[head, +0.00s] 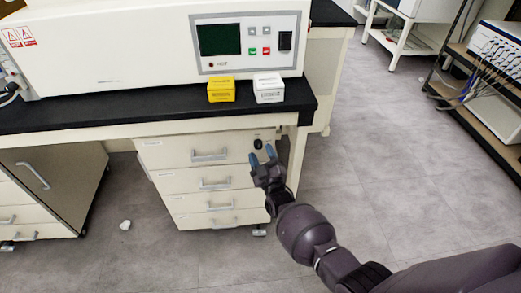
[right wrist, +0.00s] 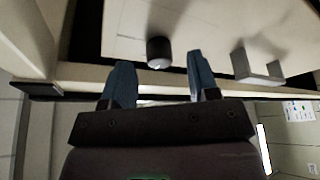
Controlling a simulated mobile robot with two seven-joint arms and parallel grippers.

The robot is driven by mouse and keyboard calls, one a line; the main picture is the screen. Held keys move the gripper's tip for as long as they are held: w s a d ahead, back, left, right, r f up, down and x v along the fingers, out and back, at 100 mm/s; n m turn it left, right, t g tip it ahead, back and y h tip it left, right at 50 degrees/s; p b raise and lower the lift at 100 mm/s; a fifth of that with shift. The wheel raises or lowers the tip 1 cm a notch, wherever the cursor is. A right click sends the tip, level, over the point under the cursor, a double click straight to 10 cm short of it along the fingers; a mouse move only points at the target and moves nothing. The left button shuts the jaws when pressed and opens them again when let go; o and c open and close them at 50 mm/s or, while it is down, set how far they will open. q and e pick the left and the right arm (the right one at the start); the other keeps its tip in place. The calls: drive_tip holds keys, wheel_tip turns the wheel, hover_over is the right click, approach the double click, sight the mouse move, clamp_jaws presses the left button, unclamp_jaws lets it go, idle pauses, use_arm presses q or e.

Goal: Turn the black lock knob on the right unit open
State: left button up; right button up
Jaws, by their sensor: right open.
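The black lock knob (head: 258,144) sits at the upper right of the top drawer front on the right drawer unit (head: 160,155) under the bench. In the right wrist view the knob (right wrist: 159,52) is a short dark cylinder. My right gripper (head: 263,156) is open, with its blue fingertips just below the knob in the head view. In the right wrist view the gripper (right wrist: 160,72) has its fingers apart, the knob showing between and beyond them. I see no contact. My left gripper is not in view.
The top drawer's handle (head: 209,155) is left of the knob and shows in the wrist view (right wrist: 255,68). The black bench top (head: 150,108) overhangs the unit and carries a yellow box (head: 221,90) and a white box (head: 268,88). The floor (head: 370,180) at right is clear.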

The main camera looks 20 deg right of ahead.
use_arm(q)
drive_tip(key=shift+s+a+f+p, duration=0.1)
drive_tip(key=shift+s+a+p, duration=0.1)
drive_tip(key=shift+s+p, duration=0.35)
use_arm(e)
drive_tip(key=v, duration=0.9)
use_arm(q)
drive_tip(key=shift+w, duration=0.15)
